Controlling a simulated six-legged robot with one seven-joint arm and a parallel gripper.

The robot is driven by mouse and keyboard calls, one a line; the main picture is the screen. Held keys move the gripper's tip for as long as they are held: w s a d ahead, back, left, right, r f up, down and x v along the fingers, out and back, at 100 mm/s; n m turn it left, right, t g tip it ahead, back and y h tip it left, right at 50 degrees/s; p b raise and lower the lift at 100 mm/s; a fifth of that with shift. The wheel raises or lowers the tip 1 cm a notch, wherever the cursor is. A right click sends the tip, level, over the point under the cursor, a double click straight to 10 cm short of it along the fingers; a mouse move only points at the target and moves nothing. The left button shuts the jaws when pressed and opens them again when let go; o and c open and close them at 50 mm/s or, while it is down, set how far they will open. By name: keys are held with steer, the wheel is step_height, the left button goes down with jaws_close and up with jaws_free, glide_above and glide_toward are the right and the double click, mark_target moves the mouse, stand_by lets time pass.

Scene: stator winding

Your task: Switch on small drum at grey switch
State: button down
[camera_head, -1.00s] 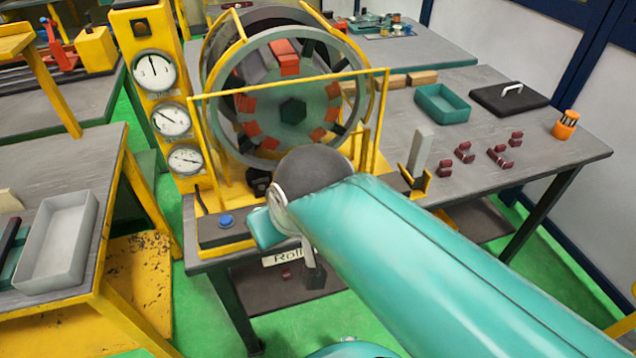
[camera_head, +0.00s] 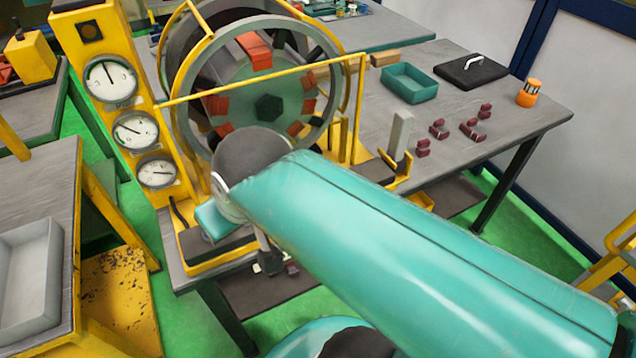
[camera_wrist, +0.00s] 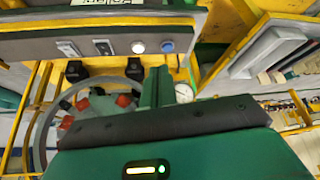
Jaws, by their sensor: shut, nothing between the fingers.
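The drum (camera_head: 262,78) with orange blocks stands in a yellow frame in the head view; part of its ring shows in the wrist view (camera_wrist: 47,128). In the wrist view, a grey panel (camera_wrist: 30,48) carries two small switches, one pale (camera_wrist: 68,48) and one grey (camera_wrist: 103,47). Beside them are a lit white button (camera_wrist: 138,47) and a blue button (camera_wrist: 167,46). My gripper (camera_wrist: 156,75) is shut and empty, its green fingers pointing up at the panel just below the lit button. I cannot tell if it touches. My arm hides the panel's switches in the head view.
A gauge column (camera_head: 106,90) stands left of the drum. The bench at right holds a teal tray (camera_head: 409,84), a black lidded case (camera_head: 471,70), an orange item (camera_head: 528,93) and several dark red parts (camera_head: 473,130). A grey tray (camera_head: 28,275) is at left.

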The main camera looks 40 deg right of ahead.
steer(key=w+d+m+g, duration=0.3)
steer(key=d, duration=1.9)
steer(key=shift+d+h, duration=0.4)
steer(key=shift+f, duration=0.1)
steer(key=x, duration=0.8)
steer(key=s+x, duration=0.1)
steer(key=x, duration=0.3)
steer(key=shift+a+f, duration=0.2)
steer(key=shift+f, duration=0.8)
